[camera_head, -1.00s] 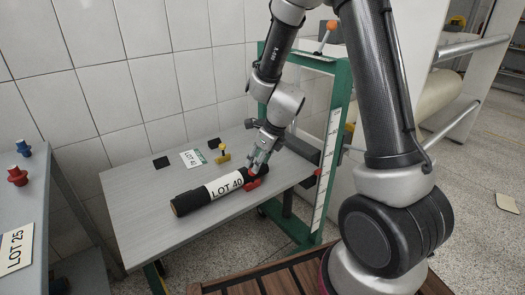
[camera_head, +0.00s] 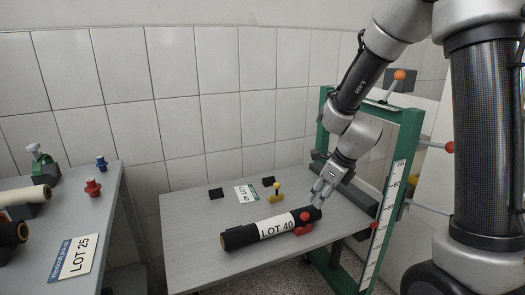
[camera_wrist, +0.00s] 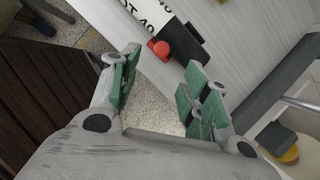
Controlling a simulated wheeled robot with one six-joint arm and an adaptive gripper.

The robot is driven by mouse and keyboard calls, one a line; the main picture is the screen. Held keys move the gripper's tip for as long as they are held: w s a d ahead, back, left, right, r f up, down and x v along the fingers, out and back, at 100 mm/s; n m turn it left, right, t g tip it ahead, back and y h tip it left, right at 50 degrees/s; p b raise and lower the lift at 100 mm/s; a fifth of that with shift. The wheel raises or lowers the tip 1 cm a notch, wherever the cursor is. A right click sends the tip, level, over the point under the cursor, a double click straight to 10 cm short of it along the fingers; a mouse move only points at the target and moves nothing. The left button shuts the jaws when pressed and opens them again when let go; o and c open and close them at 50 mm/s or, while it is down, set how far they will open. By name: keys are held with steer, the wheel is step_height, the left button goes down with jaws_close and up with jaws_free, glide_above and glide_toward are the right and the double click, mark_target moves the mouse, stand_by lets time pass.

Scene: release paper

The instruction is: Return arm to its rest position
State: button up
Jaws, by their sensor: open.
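My gripper (camera_head: 323,190) is open and empty, just above the right end of a black roll (camera_head: 240,238) labelled LOT 40. The roll lies on a grey table (camera_head: 195,265) and has a red knob (camera_head: 305,216) and red clamp part near its right end. In the wrist view the green-padded fingers (camera_wrist: 160,78) are spread wide with nothing between them. The roll's end (camera_wrist: 185,45) and the red knob (camera_wrist: 160,48) lie beyond the fingertips. My arm comes down from the upper right.
A green frame (camera_head: 402,165) with a white scale stands right of the table. A LOT 40 card (camera_head: 246,194), a yellow part (camera_head: 276,192) and two black blocks lie behind the roll. A second table with a LOT 25 card (camera_head: 77,257) stands left.

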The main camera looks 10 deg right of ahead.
steer(key=s+d+r+n+h, duration=0.1)
steer(key=s+d+r+n, duration=0.3)
steer(key=s+r+n, duration=0.2)
steer(key=s+d+r+n+h, duration=0.1)
steer(key=s+d+r+n, duration=0.3)
steer(key=s+n, duration=0.5)
steer(key=s+d+r+n+t+h, duration=0.1)
steer(key=s+d+r+n, duration=0.3)
steer(key=s+r+n, duration=0.4)
steer(key=shift+s+n, duration=0.15)
steer(key=shift+n, duration=1.55)
steer(key=shift+r, duration=0.1)
